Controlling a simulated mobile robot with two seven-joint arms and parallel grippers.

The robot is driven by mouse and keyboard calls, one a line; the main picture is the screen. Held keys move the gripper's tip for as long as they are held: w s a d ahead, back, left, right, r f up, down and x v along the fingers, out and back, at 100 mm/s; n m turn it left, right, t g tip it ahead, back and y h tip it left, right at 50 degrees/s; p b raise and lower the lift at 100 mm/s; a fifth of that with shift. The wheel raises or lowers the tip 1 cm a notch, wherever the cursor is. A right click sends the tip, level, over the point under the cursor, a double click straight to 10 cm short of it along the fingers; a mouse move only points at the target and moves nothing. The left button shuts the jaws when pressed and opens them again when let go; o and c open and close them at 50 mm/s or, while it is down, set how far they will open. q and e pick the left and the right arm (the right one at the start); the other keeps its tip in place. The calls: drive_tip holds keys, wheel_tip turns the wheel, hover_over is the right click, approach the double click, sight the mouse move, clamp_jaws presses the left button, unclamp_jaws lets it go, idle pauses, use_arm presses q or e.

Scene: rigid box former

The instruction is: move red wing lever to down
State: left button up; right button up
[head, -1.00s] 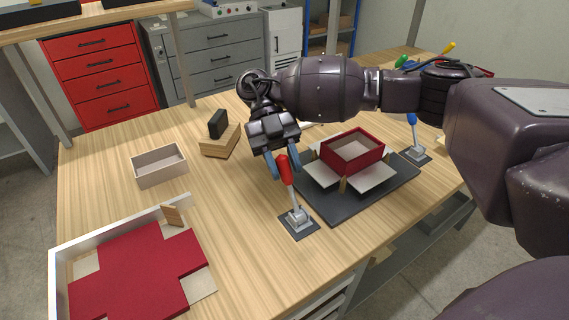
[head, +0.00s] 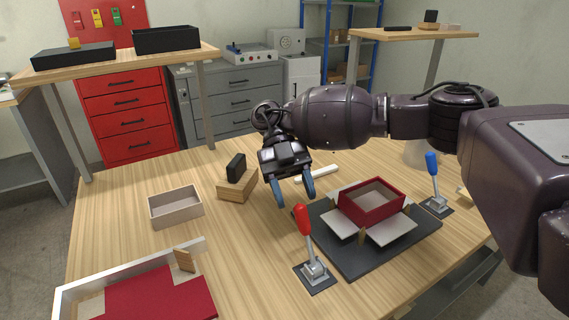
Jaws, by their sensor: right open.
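The red wing lever (head: 303,221) stands nearly upright, leaning slightly left, on a grey pivot with a dark base plate (head: 315,283) at the front of the wooden table. My right gripper (head: 293,199) points down just behind and above the red handle. Its two blue fingers are apart with nothing between them, and it looks clear of the handle, though the exact gap is hard to tell. My left gripper is not in view.
A dark former plate (head: 385,255) carries a red box (head: 371,204) with pale flaps. A blue lever (head: 432,164) stands beyond it. A beige tray (head: 175,207), a wooden block (head: 237,187) and a red blank (head: 160,297) lie left. Bare tabletop lies between.

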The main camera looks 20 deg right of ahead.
drive_tip(key=b+v, duration=0.1)
drive_tip(key=v, duration=0.5)
idle(0.4)
drive_tip(key=shift+w+r, duration=0.1)
idle(0.4)
